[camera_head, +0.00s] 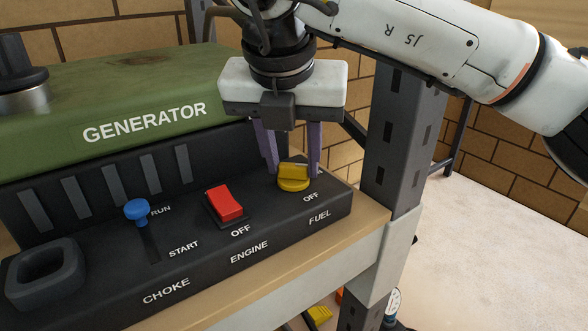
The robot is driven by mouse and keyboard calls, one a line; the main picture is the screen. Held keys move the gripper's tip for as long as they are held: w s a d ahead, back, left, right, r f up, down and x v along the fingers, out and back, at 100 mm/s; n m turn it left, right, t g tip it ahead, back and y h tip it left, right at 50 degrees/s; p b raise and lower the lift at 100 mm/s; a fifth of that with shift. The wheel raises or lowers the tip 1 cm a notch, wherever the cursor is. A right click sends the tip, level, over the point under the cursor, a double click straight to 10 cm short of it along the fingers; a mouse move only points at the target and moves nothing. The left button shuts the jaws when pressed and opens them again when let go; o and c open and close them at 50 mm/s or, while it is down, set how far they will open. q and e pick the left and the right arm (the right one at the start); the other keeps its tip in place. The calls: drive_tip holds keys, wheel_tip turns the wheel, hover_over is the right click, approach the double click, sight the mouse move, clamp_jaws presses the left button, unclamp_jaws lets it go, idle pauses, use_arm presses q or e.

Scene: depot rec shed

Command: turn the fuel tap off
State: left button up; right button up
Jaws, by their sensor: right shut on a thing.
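The fuel tap (293,184) is a round yellow knob with a raised grip. It sits at the right end of the black control panel, by the words OFF and FUEL. My right gripper (292,164) comes down from above, its two purple fingers on either side of the knob's raised grip, shut on it. The OFF word lies just in front and to the right of the knob. The fingers partly hide the knob, and I cannot tell exactly which way its grip points. My left gripper is out of view.
The green generator (110,97) stands behind the panel (205,268). A red engine switch (225,203) and a blue choke lever (137,211) are left of the tap. A grey shelf post (400,150) stands close on the right. Floor (500,240) shows beyond it.

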drive_tip(key=m+h, duration=0.1)
drive_tip(key=m, duration=0.2)
drive_tip(key=shift+a+b, duration=0.15)
drive_tip(key=shift+b, duration=0.2)
drive_tip(key=shift+r+m+g+h, duration=0.1)
drive_tip(key=shift+m+g+h, duration=0.3)
drive_tip(key=shift+m, duration=0.7)
drive_tip(key=shift+w+a+m+h, duration=0.1)
drive_tip(key=shift+m+h, duration=0.4)
drive_tip(key=shift+m, duration=0.6)
drive_tip(key=o, duration=1)
drive_tip(key=shift+o, duration=0.2)
drive_tip(key=shift+g, duration=0.3)
